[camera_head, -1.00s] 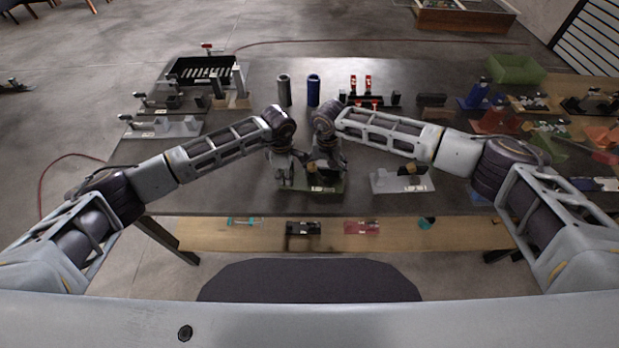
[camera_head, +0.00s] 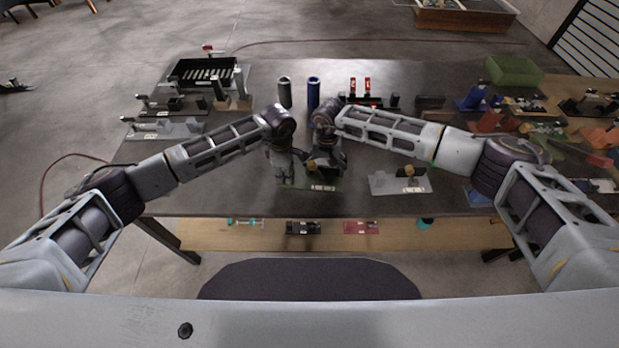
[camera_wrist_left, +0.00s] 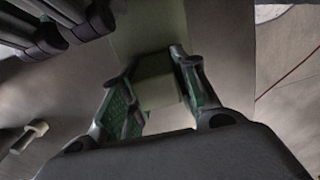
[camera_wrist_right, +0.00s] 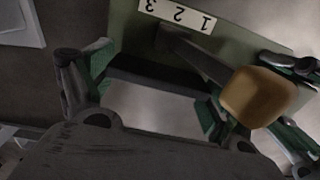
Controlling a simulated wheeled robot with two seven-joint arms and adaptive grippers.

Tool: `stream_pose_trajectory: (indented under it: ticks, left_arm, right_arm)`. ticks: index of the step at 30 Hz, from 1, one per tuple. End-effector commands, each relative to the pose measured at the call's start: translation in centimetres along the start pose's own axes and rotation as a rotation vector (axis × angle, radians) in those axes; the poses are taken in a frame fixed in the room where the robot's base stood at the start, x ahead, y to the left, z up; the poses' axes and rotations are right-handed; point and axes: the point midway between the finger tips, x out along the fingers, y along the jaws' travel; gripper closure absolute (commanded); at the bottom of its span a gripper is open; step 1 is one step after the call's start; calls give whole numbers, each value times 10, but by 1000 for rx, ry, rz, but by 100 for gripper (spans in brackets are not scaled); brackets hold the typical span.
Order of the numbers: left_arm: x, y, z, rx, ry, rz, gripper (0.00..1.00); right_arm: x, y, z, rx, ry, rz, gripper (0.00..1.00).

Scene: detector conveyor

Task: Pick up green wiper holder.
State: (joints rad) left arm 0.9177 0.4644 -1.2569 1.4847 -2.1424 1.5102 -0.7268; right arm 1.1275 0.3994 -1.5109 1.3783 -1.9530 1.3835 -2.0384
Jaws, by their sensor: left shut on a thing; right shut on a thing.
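The green wiper holder (camera_head: 330,182) is at the middle of the dark table, partly hidden by my grippers. Its green plate with a white "1 2 3" label (camera_wrist_right: 176,14) shows in the right wrist view, with a dark bar and a tan knob (camera_wrist_right: 258,97). My left gripper (camera_head: 286,178) is shut on the holder's pale green block (camera_wrist_left: 155,80), which sits between the green finger pads. My right gripper (camera_head: 322,170) is shut on the holder's dark part on the right side. I cannot tell whether the plate touches the table.
A grey holder (camera_head: 398,181) lies on the table just right of my right gripper. A grey cylinder (camera_head: 285,92) and a blue cylinder (camera_head: 313,91) stand behind. A black tray (camera_head: 190,75) is at the back left. A green bin (camera_head: 513,70) and coloured parts crowd the right.

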Motion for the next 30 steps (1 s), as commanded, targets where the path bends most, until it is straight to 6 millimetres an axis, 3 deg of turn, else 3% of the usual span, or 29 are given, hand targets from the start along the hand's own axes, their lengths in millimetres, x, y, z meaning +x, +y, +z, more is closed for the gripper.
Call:
stream_pose_trajectory:
  ticks: [18,30]
  left_arm:
    - [-26,1,0,-1,0,2,100]
    - [-32,1,0,-1,1,1,100]
  right_arm:
    - [-26,0,0,-1,0,0,52]
    - [-32,0,0,-1,-1,0,52]
